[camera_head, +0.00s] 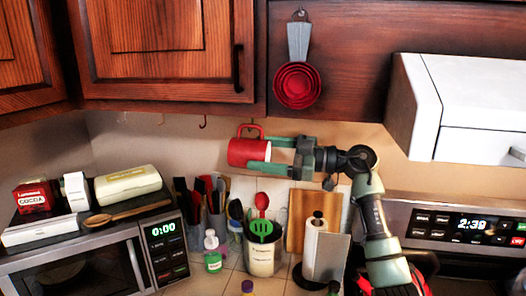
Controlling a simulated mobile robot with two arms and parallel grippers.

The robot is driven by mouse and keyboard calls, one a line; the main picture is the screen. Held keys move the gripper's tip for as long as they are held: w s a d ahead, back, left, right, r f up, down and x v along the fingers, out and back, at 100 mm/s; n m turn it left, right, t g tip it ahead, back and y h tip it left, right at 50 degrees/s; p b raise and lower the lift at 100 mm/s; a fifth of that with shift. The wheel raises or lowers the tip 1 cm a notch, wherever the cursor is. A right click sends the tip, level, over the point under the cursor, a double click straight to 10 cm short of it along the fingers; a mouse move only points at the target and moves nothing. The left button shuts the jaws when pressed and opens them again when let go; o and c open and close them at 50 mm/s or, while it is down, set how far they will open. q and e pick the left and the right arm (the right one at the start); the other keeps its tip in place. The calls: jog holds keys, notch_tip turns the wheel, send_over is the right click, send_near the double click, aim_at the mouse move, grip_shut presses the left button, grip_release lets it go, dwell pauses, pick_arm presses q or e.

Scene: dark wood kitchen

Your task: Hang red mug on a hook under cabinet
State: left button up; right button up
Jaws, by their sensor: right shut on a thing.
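The red mug (243,152) is held by my right gripper (262,154) in the air below the cabinet's underside. The mug lies tipped on its side with its handle (250,129) pointing up. The green fingers close on it from the right, and one finger covers its lower part. Small hooks hang under the cabinet (165,50); the nearest hook (203,122) is left of the mug and apart from it. Two more hooks (160,119) (122,117) are farther left. It is hard to tell if a hook is hidden behind the handle. My left gripper is out of view.
Below are a utensil crock (262,255), a green-labelled bottle (213,261), a paper towel roll (315,250) and cutting boards. A microwave (85,265) carries boxes and a wooden spoon. Red measuring cups (297,85) hang above. A white range hood (465,100) juts out at right.

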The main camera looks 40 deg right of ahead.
dwell(0.4)
jog(key=o, duration=1.8)
jog(key=b+v, duration=0.4)
jog(key=v, duration=0.3)
jog(key=shift+s+d, duration=0.2)
jog(key=shift+s, duration=0.15)
